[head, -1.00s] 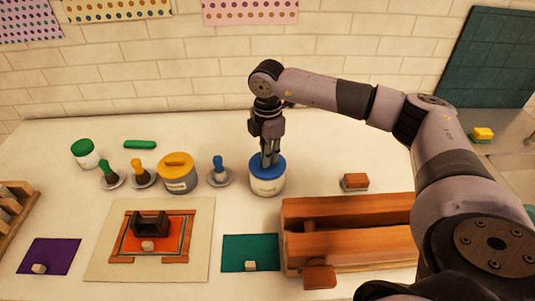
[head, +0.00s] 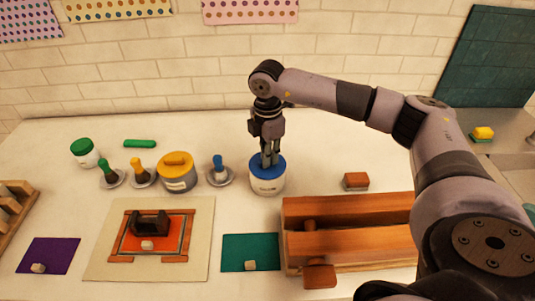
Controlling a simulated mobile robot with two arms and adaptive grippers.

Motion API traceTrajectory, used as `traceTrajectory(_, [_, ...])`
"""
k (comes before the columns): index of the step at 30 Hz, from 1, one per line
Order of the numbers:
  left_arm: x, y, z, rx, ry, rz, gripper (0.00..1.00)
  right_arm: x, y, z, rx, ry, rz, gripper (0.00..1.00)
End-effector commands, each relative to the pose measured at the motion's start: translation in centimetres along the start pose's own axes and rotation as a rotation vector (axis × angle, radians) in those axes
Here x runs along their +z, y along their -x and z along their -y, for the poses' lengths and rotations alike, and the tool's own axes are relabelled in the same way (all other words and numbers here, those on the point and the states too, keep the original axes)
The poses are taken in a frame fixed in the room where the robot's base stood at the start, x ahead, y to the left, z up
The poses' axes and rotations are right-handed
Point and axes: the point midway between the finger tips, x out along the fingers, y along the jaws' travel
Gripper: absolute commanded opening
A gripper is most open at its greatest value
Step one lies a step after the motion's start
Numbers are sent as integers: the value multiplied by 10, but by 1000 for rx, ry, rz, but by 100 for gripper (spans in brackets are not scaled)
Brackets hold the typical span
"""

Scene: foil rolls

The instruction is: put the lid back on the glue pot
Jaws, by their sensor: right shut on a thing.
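A white pot (head: 267,186) with a label stands right of the middle of the table. A blue lid (head: 258,169) sits on top of it, level as far as I can see. My right gripper (head: 269,163) points straight down at the lid's middle and is shut on the lid's grip, which the fingers mostly hide. I cannot read the labels. My left gripper is out of view.
A wooden press (head: 345,208) fills the front right. A framed board (head: 95,250) lies front left. A green bar (head: 140,144) lies behind.

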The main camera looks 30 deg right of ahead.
Motion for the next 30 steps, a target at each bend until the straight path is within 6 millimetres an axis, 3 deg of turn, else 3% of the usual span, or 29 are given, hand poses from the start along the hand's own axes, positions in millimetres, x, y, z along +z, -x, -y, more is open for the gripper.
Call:
traceTrajectory(4, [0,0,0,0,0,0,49,0,0,0,0,0,0,0])
traceTrajectory(5, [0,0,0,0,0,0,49,0,0,0,0,0,0,14])
traceTrajectory(15, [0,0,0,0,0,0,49,0,0,0,0,0,0,36])
traceTrajectory(21, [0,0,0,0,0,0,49,0,0,0,0,0,0,36])
traceTrajectory(30, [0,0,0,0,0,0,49,0,0,0,0,0,0,55])
